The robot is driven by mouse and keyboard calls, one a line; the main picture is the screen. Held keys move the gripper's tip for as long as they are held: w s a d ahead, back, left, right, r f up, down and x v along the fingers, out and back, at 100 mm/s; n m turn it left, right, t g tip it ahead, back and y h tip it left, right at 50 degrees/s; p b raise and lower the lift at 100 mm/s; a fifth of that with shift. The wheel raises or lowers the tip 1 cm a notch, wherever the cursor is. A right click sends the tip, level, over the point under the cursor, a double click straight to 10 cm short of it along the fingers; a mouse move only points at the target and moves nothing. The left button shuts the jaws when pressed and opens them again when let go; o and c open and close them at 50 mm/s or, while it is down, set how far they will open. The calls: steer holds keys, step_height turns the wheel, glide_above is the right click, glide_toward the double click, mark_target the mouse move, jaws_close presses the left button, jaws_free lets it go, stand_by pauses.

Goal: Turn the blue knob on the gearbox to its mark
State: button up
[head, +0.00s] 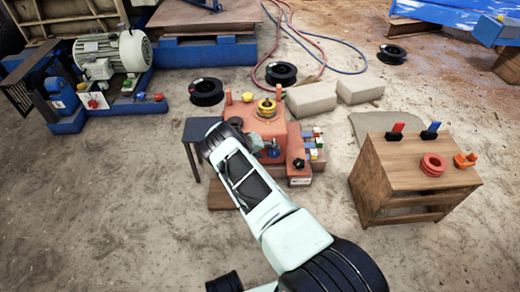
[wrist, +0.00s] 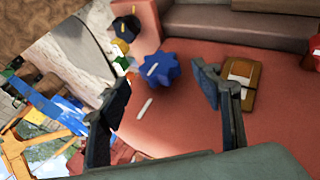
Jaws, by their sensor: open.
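The gearbox (head: 265,122) is a reddish housing on the ground in the middle of the head view. In the wrist view its red face (wrist: 190,125) fills much of the picture. The blue knob (wrist: 160,71) is lobed, with a short white line on its top. A white mark (wrist: 144,108) is on the red face, below the knob in the picture and apart from it. The knob also shows small in the head view (head: 273,153), beside my gripper. My gripper (wrist: 163,88) is open, with one finger left of the knob and one right, neither clearly touching it.
A yellow-topped fitting (head: 266,108) and a block with coloured pieces (head: 316,143) are near the knob. A dark small table (head: 201,128) stands left of the gearbox. A wooden stand (head: 400,180) with levers is at right. Bare ground lies in front.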

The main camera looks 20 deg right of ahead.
steer(key=v, duration=0.6)
steer(key=shift+a+r, duration=0.2)
steer(key=shift+r, duration=0.1)
steer(key=shift+s, duration=0.15)
